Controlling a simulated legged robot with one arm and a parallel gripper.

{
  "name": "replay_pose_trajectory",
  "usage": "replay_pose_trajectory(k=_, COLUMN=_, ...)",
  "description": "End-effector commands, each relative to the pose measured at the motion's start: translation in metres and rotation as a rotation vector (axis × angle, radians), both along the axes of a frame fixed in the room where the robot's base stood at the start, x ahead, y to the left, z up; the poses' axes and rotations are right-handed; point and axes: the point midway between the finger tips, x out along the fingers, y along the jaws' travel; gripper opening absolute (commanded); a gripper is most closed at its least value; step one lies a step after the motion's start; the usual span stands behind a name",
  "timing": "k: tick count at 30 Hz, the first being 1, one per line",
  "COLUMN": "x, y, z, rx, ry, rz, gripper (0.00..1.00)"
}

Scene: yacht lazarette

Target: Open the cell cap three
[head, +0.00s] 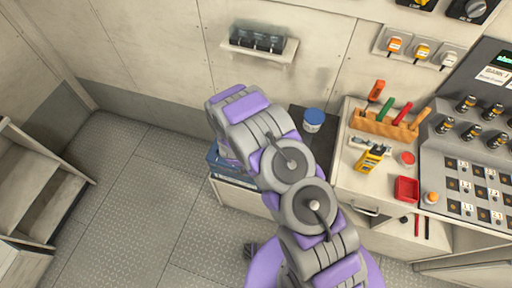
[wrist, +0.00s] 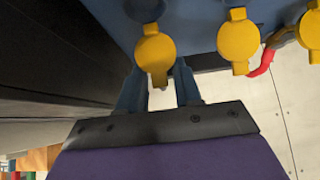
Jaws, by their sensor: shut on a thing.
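A blue battery (head: 214,158) sits low beside the counter, partly hidden behind my arm in the head view. In the wrist view its blue case (wrist: 195,18) fills the top, with several round yellow cell caps along its edge. My gripper (wrist: 158,74) is shut on the leftmost large yellow cell cap (wrist: 155,47), with a finger on either side of its lower part. Another yellow cap (wrist: 238,40) is to the right, apart from the fingers. I cannot read any cap numbers. In the head view my gripper is hidden by my arm.
A red cable (wrist: 262,63) runs close to the right-hand caps. A blue-lidded jar (head: 314,120) stands on the dark surface by my arm. The floor (head: 150,200) at left is clear.

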Motion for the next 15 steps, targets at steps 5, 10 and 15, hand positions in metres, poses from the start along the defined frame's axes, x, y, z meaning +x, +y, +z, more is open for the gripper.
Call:
replay_pose_trajectory(k=5, x=0.0001, y=-0.0020, z=-0.0031, rx=0.030, ry=0.098, rz=0.002, gripper=0.03)
replay_pose_trajectory(k=10, x=0.0019, y=-0.0020, z=-0.0053, rx=0.049, ry=0.146, rz=0.001, gripper=0.03)
replay_pose_trajectory(k=15, x=0.0015, y=-0.0027, z=-0.0071, rx=0.055, ry=0.169, rz=0.002, gripper=0.03)
